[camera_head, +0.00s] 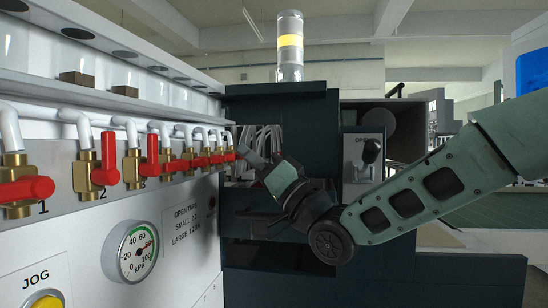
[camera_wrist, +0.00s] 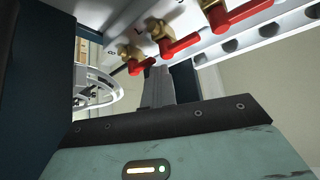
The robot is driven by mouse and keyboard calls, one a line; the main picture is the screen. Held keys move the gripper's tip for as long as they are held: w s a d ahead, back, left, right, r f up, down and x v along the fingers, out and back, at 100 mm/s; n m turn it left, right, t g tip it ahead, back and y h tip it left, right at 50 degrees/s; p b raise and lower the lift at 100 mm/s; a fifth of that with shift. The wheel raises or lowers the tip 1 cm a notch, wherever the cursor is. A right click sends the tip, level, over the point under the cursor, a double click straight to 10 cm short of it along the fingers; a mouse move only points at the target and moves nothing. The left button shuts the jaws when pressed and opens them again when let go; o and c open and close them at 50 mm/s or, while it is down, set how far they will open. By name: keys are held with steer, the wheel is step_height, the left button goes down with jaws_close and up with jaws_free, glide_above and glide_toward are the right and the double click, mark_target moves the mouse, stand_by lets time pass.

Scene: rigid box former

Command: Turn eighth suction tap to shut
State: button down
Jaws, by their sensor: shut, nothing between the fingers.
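The suction taps are brass bodies with red handles, in a row along the white panel on the left. The eighth tap (camera_head: 229,153) appears to be the far-end one, small and partly hard to make out in the head view. In the wrist view the end tap (camera_wrist: 134,60) has its red handle sticking out sideways, much like its two visible neighbours. My gripper (camera_head: 245,150) is beside the far end of the row, its fingers together. In the wrist view my gripper (camera_wrist: 157,82) reaches up close below the end tap's handle; whether it touches cannot be told.
Nearer taps, such as tap one (camera_head: 30,190) and tap two (camera_head: 109,160), line the panel with white hoses above. A pressure gauge (camera_head: 131,251) and a sign (camera_head: 190,222) are below. A dark cabinet (camera_head: 270,110) stands close behind my gripper.

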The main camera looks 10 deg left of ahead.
steer(key=s+d, duration=0.5)
steer(key=d, duration=0.6)
steer(key=shift+s+f, duration=0.15)
steer(key=shift+d, duration=0.1)
